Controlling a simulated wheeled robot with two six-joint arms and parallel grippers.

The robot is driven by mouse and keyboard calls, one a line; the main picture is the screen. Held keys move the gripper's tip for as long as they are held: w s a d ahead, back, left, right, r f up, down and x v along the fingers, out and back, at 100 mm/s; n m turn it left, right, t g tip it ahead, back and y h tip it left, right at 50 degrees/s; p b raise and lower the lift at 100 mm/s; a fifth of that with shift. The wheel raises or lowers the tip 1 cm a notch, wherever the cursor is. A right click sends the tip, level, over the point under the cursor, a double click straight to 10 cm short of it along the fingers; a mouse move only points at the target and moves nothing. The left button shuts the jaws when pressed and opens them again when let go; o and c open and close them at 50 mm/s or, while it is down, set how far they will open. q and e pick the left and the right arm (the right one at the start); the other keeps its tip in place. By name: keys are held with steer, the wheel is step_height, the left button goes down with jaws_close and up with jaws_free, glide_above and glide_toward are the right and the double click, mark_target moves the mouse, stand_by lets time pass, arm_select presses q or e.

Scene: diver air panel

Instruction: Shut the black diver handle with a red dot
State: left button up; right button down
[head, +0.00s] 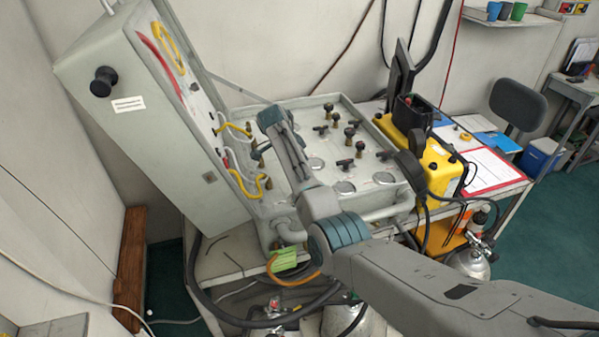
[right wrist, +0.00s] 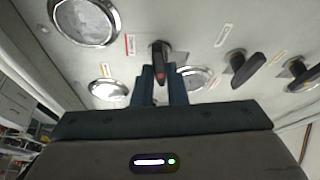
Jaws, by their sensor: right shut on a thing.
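The black diver handle with a red dot (right wrist: 159,72) shows in the right wrist view, sticking out from the grey panel (right wrist: 200,30) between round gauges. My right gripper (right wrist: 161,84) has its two dark blue fingers on either side of this handle and is shut on it. In the head view my right arm reaches over the open grey panel case, with the right gripper (head: 260,153) low at the panel's left part. The gripped handle is hard to make out there. My left gripper is not in view.
Other black handles (right wrist: 247,68) sit to the right on the panel, near round gauges (right wrist: 84,20). In the head view the case lid (head: 150,110) stands open at left with yellow hoses (head: 245,183). A yellow box (head: 430,160) stands right of the panel.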

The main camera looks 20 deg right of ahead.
steer(key=shift+w+m+g+b, duration=0.15)
steer(key=shift+m+g+b, duration=0.25)
steer(key=shift+m+b, duration=0.65)
steer(key=c, duration=1.5)
jaws_free()
steer(key=shift+o, duration=0.2)
steer(key=shift+r, duration=0.1)
steer(key=b+v, duration=0.4)
steer(key=v, duration=0.6)
steer(key=shift+a+r, duration=0.25)
steer(key=shift+r, duration=0.05)
